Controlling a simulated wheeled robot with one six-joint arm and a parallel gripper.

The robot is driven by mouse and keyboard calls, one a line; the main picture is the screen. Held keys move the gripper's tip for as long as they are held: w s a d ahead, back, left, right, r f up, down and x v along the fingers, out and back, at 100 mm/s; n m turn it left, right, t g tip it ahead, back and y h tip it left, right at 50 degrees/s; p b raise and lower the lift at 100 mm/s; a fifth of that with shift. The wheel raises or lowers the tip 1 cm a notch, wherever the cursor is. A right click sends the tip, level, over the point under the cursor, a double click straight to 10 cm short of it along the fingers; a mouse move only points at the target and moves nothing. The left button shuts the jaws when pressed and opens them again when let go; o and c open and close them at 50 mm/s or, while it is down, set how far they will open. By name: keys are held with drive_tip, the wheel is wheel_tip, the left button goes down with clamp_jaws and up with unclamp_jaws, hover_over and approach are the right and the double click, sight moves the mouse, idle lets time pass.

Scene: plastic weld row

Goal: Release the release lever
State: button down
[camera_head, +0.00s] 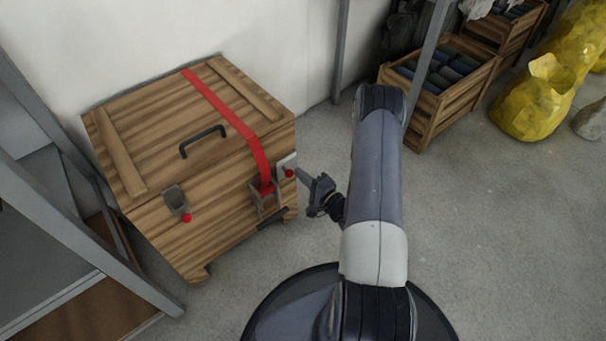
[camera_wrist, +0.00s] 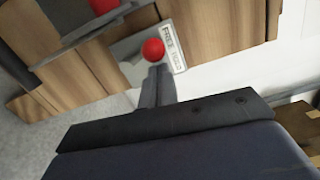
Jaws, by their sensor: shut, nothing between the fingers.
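A wooden crate (camera_head: 200,150) has a red strap (camera_head: 232,115) over its lid, running down to a metal buckle (camera_head: 267,200) on the front. Right of the buckle is a small pale plate with a red knob (camera_head: 290,173), which looks like the release lever. In the wrist view the red knob (camera_wrist: 153,50) sits beside a label reading "FREE" and a blurred word (camera_wrist: 174,46). My gripper (camera_head: 298,173) is shut and empty, its fingertips (camera_wrist: 156,70) right at the knob. I cannot tell whether they touch it. The lever's shaft is mostly hidden.
A metal rack (camera_head: 60,215) stands left. An open wooden box (camera_head: 445,85) and yellow bags (camera_head: 535,100) are right. Floor between is clear.

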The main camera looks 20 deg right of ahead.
drive_tip(key=shift+s+a+b, duration=0.15)
drive_tip(key=shift+a+b, duration=0.35)
drive_tip(key=shift+b, duration=0.05)
drive_tip(key=shift+a, duration=0.2)
idle(0.4)
drive_tip(key=s+d+r+p, duration=0.1)
drive_tip(key=s+d+p, duration=0.1)
drive_tip(key=s+d, duration=0.5)
drive_tip(key=shift+v, duration=1)
drive_tip(key=shift+a, duration=0.15)
